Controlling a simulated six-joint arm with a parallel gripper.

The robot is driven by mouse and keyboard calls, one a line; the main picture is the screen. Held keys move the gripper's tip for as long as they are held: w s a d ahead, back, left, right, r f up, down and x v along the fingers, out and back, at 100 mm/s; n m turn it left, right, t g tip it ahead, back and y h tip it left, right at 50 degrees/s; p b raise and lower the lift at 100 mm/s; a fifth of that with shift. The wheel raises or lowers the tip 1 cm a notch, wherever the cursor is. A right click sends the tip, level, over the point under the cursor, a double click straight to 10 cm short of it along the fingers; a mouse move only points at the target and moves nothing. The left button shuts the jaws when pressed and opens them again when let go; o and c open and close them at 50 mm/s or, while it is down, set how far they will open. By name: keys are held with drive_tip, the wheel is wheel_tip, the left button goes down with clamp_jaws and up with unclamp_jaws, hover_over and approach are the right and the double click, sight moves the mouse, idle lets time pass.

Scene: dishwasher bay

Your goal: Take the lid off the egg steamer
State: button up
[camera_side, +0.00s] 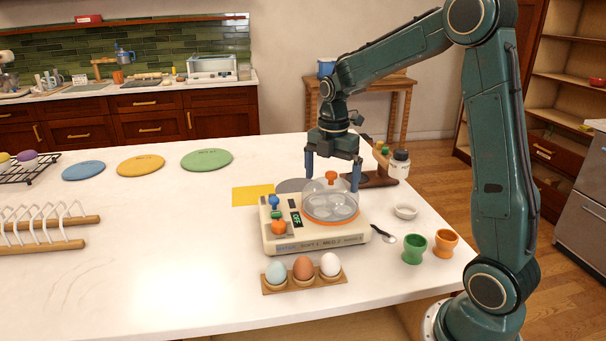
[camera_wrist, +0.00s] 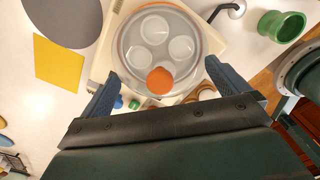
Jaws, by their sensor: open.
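The egg steamer (camera_side: 300,240) is a cream box on the white table, with blue and orange knobs and a small display. Its clear domed lid (camera_side: 325,199) with an orange knob (camera_side: 331,176) sits on the orange-rimmed plate at its right end. In the wrist view the lid (camera_wrist: 155,45) is seen from above, with several pale round cups under it and the orange knob (camera_wrist: 160,80) nearest me. My gripper (camera_side: 333,184) is open, fingers pointing down at about the knob's height, one on each side of it in the side view. In the wrist view its fingertips (camera_wrist: 158,80) flank the knob without touching.
A wooden holder with blue, brown and white eggs (camera_side: 303,268) stands in front of the steamer. Green (camera_side: 414,247) and orange (camera_side: 445,243) egg cups, a small white bowl (camera_side: 405,212) and a dark-handled tool (camera_side: 383,234) lie to the right. A wooden stand with a bottle (camera_side: 399,164) is behind.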

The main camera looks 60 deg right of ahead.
drive_tip(key=c, duration=0.9)
drive_tip(key=shift+c, duration=0.2)
drive_tip(key=shift+r, duration=0.2)
wheel_tip(320, 180, up, 20)
drive_tip(key=shift+f, duration=0.2)
idle(0.6)
